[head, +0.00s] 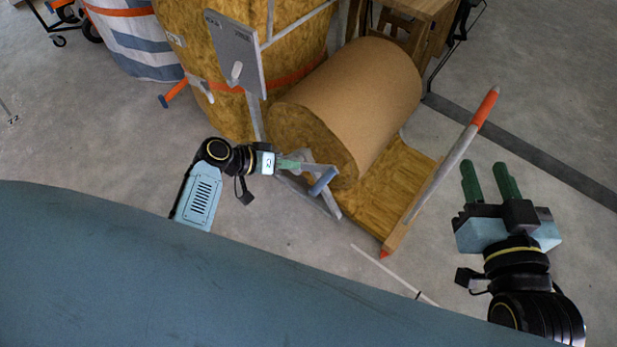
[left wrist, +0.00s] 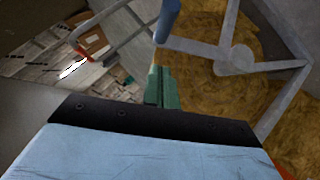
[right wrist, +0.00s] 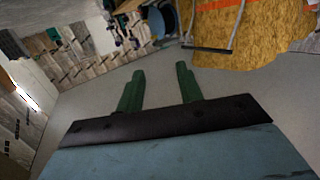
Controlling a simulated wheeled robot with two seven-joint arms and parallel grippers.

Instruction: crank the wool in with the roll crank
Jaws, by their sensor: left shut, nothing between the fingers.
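The wool roll (head: 355,95) is a large cylinder with a brown wrap and yellow wool at its end. Its end shows in the left wrist view (left wrist: 215,95). A grey roll crank (head: 310,167) with a blue handle (head: 322,182) is on the near end of the roll. The handle also shows in the left wrist view (left wrist: 167,22). A flat length of yellow wool (head: 385,190) lies on the floor beside the roll. My left gripper (head: 298,164) is shut and empty, close to the crank. My right gripper (head: 485,168) is open and empty, away at the right.
A grey plate (head: 236,55) stands before a tall wool bale (head: 185,35). A wooden table (head: 425,8) is behind the roll. Floor beyond my right gripper is clear.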

